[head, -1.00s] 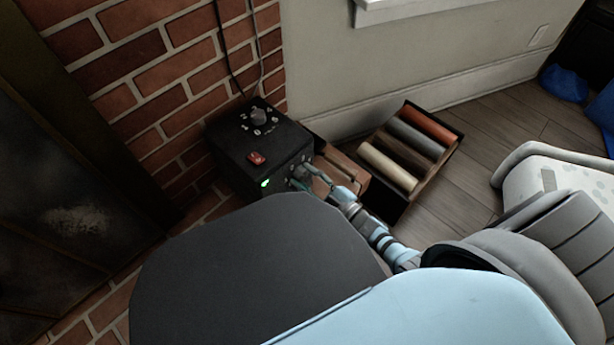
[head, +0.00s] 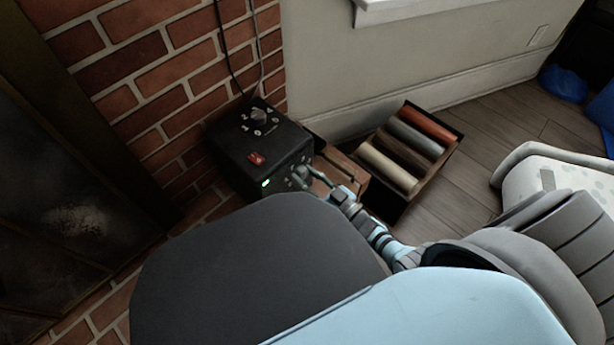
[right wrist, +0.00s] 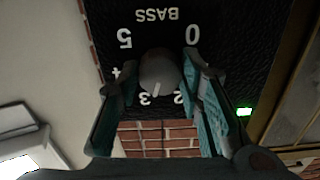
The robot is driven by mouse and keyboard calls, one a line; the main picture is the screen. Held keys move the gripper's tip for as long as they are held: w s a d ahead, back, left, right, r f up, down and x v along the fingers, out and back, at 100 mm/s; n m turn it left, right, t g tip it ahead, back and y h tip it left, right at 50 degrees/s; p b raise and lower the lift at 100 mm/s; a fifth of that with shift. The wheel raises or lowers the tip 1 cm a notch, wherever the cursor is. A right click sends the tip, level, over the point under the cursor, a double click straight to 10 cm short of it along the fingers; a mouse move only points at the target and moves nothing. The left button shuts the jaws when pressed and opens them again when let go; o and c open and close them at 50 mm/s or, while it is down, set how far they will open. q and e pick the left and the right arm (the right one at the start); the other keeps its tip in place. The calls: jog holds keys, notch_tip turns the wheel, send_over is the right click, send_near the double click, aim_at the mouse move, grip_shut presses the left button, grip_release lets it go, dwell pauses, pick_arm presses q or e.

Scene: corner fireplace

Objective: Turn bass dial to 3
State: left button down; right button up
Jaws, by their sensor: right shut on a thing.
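The black amplifier box (head: 240,172) stands against the brick wall in the head view. Its bass dial (right wrist: 160,70) is a round grey knob, upside down in the right wrist view, under the BASS label (right wrist: 160,14). The pale pointer line aims between 2 and 3, closer to the 3 (right wrist: 144,100). My right gripper (right wrist: 160,76) has one teal finger on each side of the dial and is shut on it. In the head view my right gripper (head: 302,178) is at the box's front face, where the dial is hidden. My left gripper is not in view.
A red switch (head: 257,159), a top knob (head: 258,115) and a green light (head: 265,183) are on the box. A crate (head: 451,152) of coloured rolls stands to the right. Cables (head: 228,62) run up the bricks.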

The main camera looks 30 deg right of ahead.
jog(key=shift+m, duration=0.7)
jog(key=o, duration=1.2)
jog(key=shift+c, duration=0.2)
jog(key=v, duration=1.2)
